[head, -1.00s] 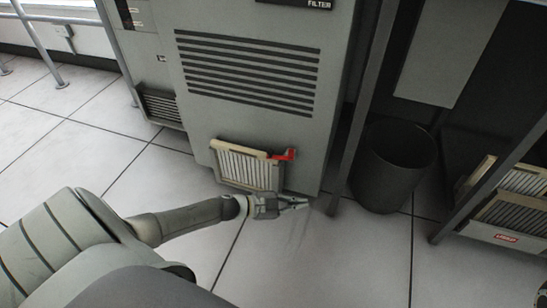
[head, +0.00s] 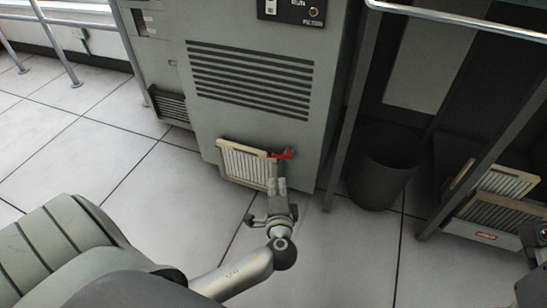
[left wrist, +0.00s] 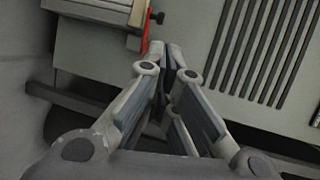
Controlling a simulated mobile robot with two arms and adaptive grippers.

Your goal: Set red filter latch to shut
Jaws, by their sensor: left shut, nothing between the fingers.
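The red filter latch (head: 284,154) is at the upper right corner of the cream-framed filter (head: 243,164), low on the front of the grey cabinet. Part of the latch is hidden behind my fingertips in the head view. My left gripper (head: 277,170) is shut and empty, its tips just below the latch. In the left wrist view the fingertips (left wrist: 171,52) are close beside the red latch (left wrist: 150,27), with the filter frame (left wrist: 105,14) to its left. I cannot tell whether the tips touch the latch.
The grey cabinet (head: 255,125) has a slotted vent above the filter. A dark bin (head: 384,168) stands to the right behind a metal post (head: 343,140). A shelf with other filters (head: 492,208) is at the far right. The tiled floor (head: 100,165) at left is clear.

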